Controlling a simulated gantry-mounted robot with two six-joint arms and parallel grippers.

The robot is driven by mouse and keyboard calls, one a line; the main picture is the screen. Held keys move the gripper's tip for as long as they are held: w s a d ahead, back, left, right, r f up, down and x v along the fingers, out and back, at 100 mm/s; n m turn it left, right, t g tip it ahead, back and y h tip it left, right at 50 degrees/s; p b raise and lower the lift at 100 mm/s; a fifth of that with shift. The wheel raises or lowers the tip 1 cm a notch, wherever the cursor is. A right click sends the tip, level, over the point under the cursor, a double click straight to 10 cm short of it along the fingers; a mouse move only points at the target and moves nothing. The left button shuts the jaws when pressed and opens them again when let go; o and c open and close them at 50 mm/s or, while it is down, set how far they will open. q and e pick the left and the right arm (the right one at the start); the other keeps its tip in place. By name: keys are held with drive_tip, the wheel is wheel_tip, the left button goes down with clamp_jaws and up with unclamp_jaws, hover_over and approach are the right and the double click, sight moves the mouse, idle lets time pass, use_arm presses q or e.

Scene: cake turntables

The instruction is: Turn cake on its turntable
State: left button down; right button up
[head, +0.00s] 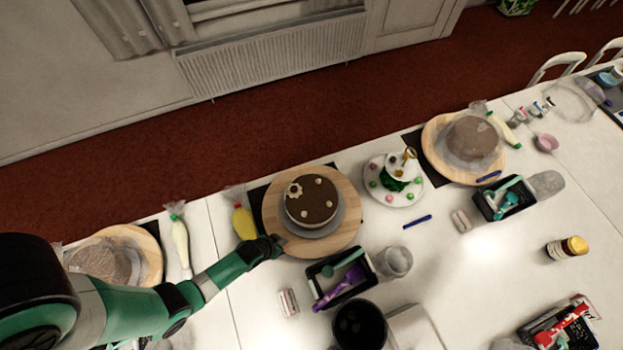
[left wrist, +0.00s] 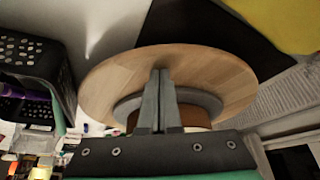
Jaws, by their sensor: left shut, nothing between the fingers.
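A chocolate-brown cake (head: 311,199) with pale decorations stands on a grey base in the middle of a round wooden turntable (head: 345,236). In the left wrist view the turntable (left wrist: 105,85) fills the middle, with part of the brown cake (left wrist: 197,116) behind the fingers. My left gripper (head: 277,242) is at the turntable's near left edge in the head view. In the left wrist view its fingers (left wrist: 158,75) are together with nothing between them, overlapping the wooden disc. I cannot tell whether they touch it. My right gripper is not in view.
A black tray with tools (head: 338,284) stands close in front of the turntable. A yellow piping bag (head: 244,223) lies to its left. A decorated plate (head: 377,195) stands to its right. Wrapped cakes on boards stand at left (head: 103,262) and right (head: 471,143).

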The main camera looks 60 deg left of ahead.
sight(311, 251)
use_arm(q)
drive_tip(key=shift+w+d, duration=0.25)
drive_tip(key=shift+d, duration=0.35)
drive_tip(key=shift+w+d, duration=0.2)
drive_tip(key=shift+d, duration=0.45)
drive_tip(key=shift+w+d, duration=0.25)
drive_tip(key=shift+d, duration=0.35)
drive_tip(key=w+d+b, duration=0.1)
drive_tip(key=d, duration=0.1)
drive_tip(key=w+d+b, duration=0.1)
drive_tip(key=w+d, duration=0.1)
drive_tip(key=shift+w+f, duration=0.15)
drive_tip(key=shift+w, duration=0.1)
drive_tip(key=shift+w+d+b, duration=0.3)
drive_tip(key=shift+d, duration=0.1)
drive_tip(key=shift+r, duration=0.2)
wheel_tip(311, 251, up, 9)
drive_tip(key=p, duration=0.8)
drive_tip(key=shift+f, duration=0.15)
